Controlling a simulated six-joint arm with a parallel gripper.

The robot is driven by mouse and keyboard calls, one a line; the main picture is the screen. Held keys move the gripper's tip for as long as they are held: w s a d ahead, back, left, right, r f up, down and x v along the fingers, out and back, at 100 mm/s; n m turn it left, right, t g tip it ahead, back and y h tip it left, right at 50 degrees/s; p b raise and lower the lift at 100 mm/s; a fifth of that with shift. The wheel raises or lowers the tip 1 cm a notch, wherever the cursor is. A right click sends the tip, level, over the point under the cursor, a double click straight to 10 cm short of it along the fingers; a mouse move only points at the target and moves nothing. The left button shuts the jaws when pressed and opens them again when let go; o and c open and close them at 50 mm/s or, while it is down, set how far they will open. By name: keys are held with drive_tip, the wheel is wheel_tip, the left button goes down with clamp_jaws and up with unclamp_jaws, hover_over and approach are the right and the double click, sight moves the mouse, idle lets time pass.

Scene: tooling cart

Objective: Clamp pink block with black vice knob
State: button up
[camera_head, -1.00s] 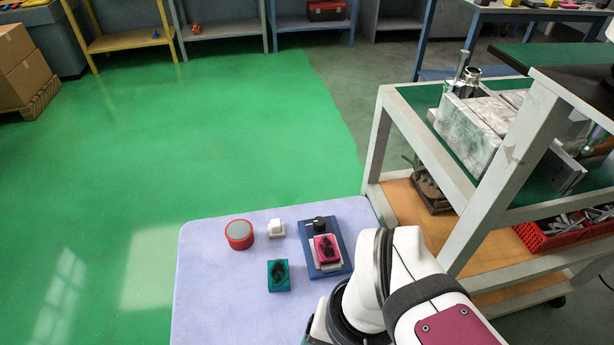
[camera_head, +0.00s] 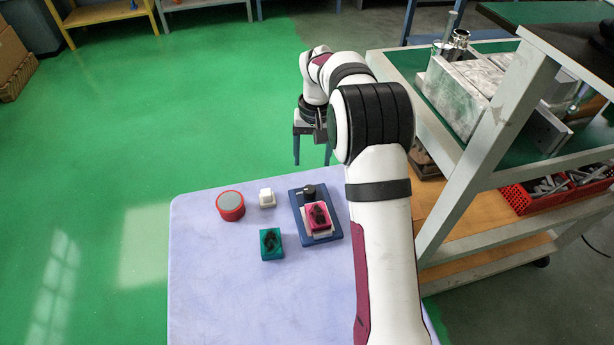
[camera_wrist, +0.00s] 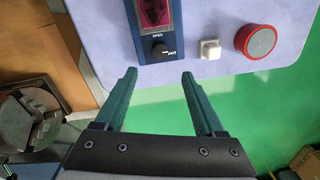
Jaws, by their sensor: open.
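The pink block (camera_head: 318,216) has a dark shape on its top and sits on a light plate of the blue vice (camera_head: 334,235). The black vice knob (camera_head: 308,191) stands upright at the far end of the vice. In the wrist view the knob (camera_wrist: 160,51) is just beyond my fingertips, roughly centred between them, and the pink block (camera_wrist: 153,12) is partly cut off by the top edge. My gripper (camera_head: 312,160) is open and empty, fingers pointing down, beyond the far edge of the table. Its two teal fingers also show in the wrist view (camera_wrist: 160,75).
A white cube-like piece (camera_head: 266,198), a red round piece with a grey top (camera_head: 230,206) and a teal block (camera_head: 270,243) stand left of the vice on the pale table (camera_head: 215,290). A grey cart (camera_head: 470,215) stands close on the right. The table's left front is clear.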

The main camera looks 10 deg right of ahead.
sight(310, 189)
drive_tip(key=f, duration=1.1)
drive_tip(key=shift+a+f, duration=0.15)
drive_tip(key=shift+a, duration=0.05)
drive_tip(key=shift+c, duration=0.3)
